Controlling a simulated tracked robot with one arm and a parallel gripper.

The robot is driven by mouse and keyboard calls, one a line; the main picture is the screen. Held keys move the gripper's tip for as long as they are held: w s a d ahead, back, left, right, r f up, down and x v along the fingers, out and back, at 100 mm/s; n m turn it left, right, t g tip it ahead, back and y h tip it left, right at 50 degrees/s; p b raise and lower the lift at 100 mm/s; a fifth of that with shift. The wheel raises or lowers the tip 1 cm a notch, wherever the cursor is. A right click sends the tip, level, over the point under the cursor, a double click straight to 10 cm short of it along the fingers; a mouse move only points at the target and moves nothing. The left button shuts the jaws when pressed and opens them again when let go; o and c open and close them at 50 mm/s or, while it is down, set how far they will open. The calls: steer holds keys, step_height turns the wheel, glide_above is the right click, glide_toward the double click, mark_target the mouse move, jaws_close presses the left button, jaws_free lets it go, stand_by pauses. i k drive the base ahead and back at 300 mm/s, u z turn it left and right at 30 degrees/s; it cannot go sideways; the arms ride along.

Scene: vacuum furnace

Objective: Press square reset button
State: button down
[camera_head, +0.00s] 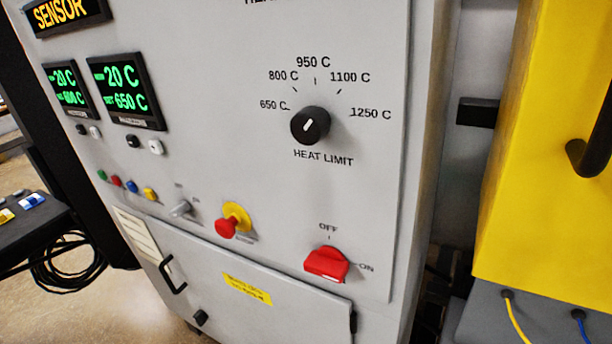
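A grey control panel (215,90) fills the middle of the view, tilted in the picture. Below the right green display (125,90) sit a small black button (133,141) and a small white button (156,147). Below the left display (67,88) sit another black button (80,129) and white button (95,132). They are too small to tell which is square or marked reset. A row of small coloured buttons (132,186), green, red, blue and yellow, lies lower down. My gripper is not in view.
A red mushroom button on a yellow base (229,226), a small lever (180,209), a black heat limit knob (310,126) and a red OFF/ON switch (326,264) stick out. A yellow cabinet (535,150) stands right; cables (70,270) hang left.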

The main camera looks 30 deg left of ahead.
mark_target(131, 186)
steer(key=k, duration=0.55)
steer(key=u, duration=0.7)
steer(key=i, duration=0.95)
steer(key=u, duration=0.65)
steer(key=i, duration=0.55)
steer(key=z, duration=0.15)
